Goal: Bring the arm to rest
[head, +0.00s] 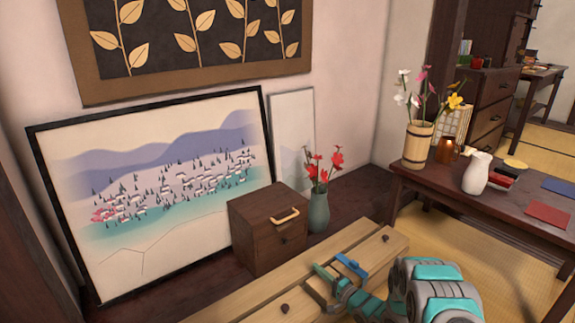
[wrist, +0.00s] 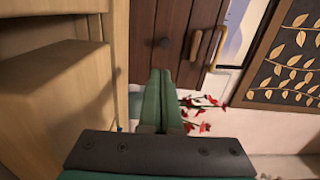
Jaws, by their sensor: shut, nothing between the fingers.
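My gripper (head: 319,268) is low over the light wooden bench at the bottom centre of the head view, pointing left toward the small dark wooden box. In the wrist view its two green fingers (wrist: 160,74) are pressed together, with nothing between them. My arm reaches in from the lower right of the head view. I cannot tell the exact gap between the fingers and the bench.
The dark wooden box (head: 268,232) with a tan handle and a vase (head: 319,211) of red flowers stand close to the gripper. A small blue piece (head: 351,269) shows beside it. A low table (head: 440,182) with a white jug (head: 476,173) stands at right.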

